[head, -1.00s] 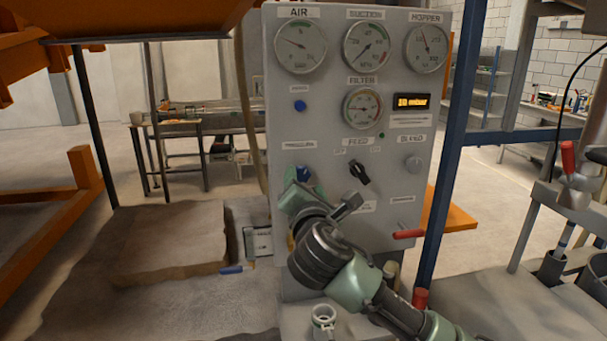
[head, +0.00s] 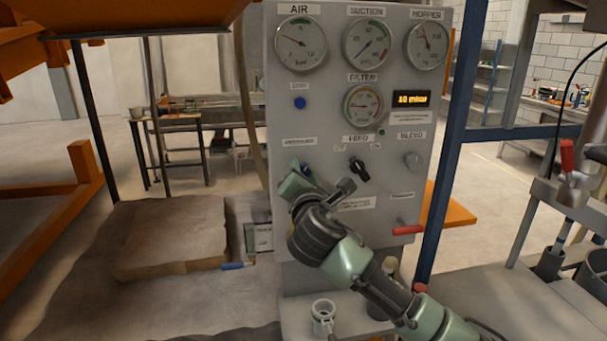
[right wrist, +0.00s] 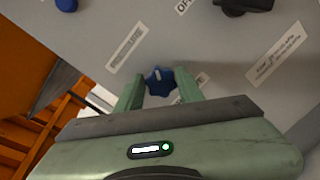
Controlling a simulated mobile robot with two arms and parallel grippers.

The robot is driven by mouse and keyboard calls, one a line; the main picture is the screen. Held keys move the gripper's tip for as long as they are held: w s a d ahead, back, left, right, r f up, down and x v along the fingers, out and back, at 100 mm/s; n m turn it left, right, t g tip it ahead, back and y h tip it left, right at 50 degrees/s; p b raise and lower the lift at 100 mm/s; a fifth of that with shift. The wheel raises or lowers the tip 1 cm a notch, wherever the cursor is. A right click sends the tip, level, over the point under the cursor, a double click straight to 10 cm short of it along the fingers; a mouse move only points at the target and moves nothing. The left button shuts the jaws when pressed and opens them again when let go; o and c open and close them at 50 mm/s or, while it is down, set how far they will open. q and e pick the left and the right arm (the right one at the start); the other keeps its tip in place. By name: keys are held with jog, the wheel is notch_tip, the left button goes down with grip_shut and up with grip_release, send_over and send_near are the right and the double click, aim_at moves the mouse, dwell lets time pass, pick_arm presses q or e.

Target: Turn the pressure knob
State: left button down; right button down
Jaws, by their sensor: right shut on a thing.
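The pressure knob is a small blue lobed knob (right wrist: 160,82) with a pale mark, on the grey panel. In the right wrist view it sits between the two green fingers of my right gripper (right wrist: 158,91), which are shut on it. In the head view my right gripper (head: 299,181) is at the panel's left side, just under the pressure label (head: 299,141). Only a bit of the knob's blue (head: 307,169) shows there; the gripper hides the rest. My left gripper is not in view.
The grey panel (head: 330,100) carries several gauges, a blue button (head: 300,102), a black feed selector (head: 359,169), a grey bleed knob (head: 413,159) and a red-handled lever (head: 407,230). A blue post (head: 452,150) stands right of it.

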jog(key=shift+m, duration=0.3)
jog(key=m+p, duration=0.1)
jog(key=m, duration=0.4)
jog(key=m+g+p, duration=0.1)
jog(key=m+p, duration=0.1)
jog(key=m, duration=0.3)
jog(key=shift+d+f+y, duration=0.1)
jog(key=shift+f+y, duration=0.05)
jog(key=shift+y, duration=0.25)
jog(key=m+p, duration=0.1)
jog(key=m, duration=0.4)
jog(key=m+y+p, duration=0.1)
jog(key=m, duration=0.4)
jog(key=shift+f+g, duration=0.2)
jog(key=shift+g, duration=0.1)
jog(key=c, duration=0.9)
grip_release()
jog(key=shift+r, duration=0.1)
